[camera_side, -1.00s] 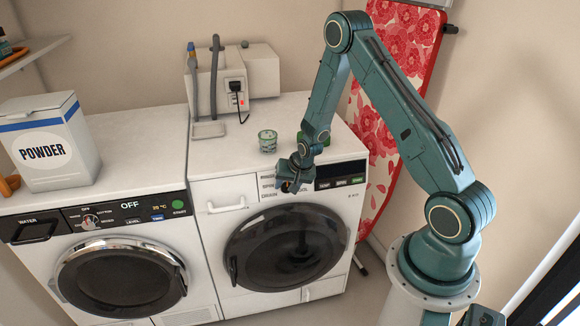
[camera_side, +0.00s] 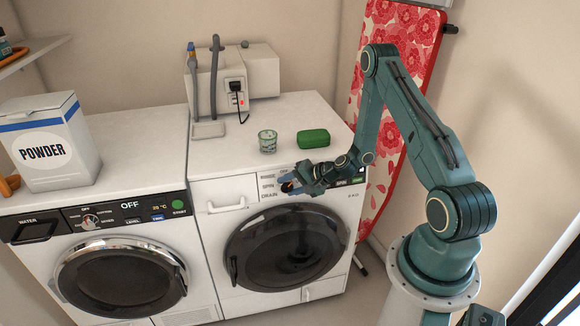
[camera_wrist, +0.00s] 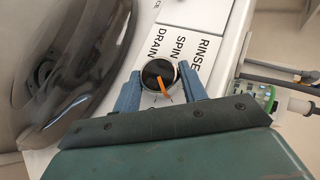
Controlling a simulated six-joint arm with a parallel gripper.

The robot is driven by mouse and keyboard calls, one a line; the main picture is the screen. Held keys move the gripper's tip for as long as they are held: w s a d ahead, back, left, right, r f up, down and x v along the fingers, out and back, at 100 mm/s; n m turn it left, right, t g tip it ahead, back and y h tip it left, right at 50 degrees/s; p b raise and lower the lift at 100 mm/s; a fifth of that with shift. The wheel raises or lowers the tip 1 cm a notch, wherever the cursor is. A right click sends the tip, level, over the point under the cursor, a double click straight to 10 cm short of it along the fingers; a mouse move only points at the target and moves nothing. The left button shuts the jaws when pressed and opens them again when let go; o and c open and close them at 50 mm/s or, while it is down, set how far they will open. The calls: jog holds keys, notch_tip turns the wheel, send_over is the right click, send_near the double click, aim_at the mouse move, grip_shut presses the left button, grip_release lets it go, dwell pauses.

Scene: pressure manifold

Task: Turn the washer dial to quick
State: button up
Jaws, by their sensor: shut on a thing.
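My gripper (camera_side: 292,187) is at the control panel of the right front-loading machine (camera_side: 222,190), above its round door. In the wrist view its blue fingers (camera_wrist: 158,88) are shut on a round black dial (camera_wrist: 152,70), one on each side. The dial's orange pointer (camera_wrist: 161,84) points toward my gripper's palm, away from the printed words RINSE, SPIN and DRAIN (camera_wrist: 180,45). The labels on the palm side are hidden, and I cannot read "quick". The left machine (camera_side: 55,255) has its own dial (camera_side: 90,222) and an OFF display.
A glass (camera_side: 267,141) and a green soap box (camera_side: 313,138) stand on the right machine's top. A powder box (camera_side: 45,145) stands on the left machine. A white unit with hoses (camera_side: 255,70) is at the back. A floral ironing board (camera_side: 405,35) leans behind my arm.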

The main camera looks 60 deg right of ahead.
jog(key=m+t, duration=0.3)
jog(key=t, duration=0.1)
jog(key=shift+s+f+y, duration=0.15)
jog(key=shift+f+y, duration=0.2)
jog(key=shift+y, duration=0.05)
dwell(0.4)
jog(key=o, duration=1)
jog(key=shift+s+r, duration=0.1)
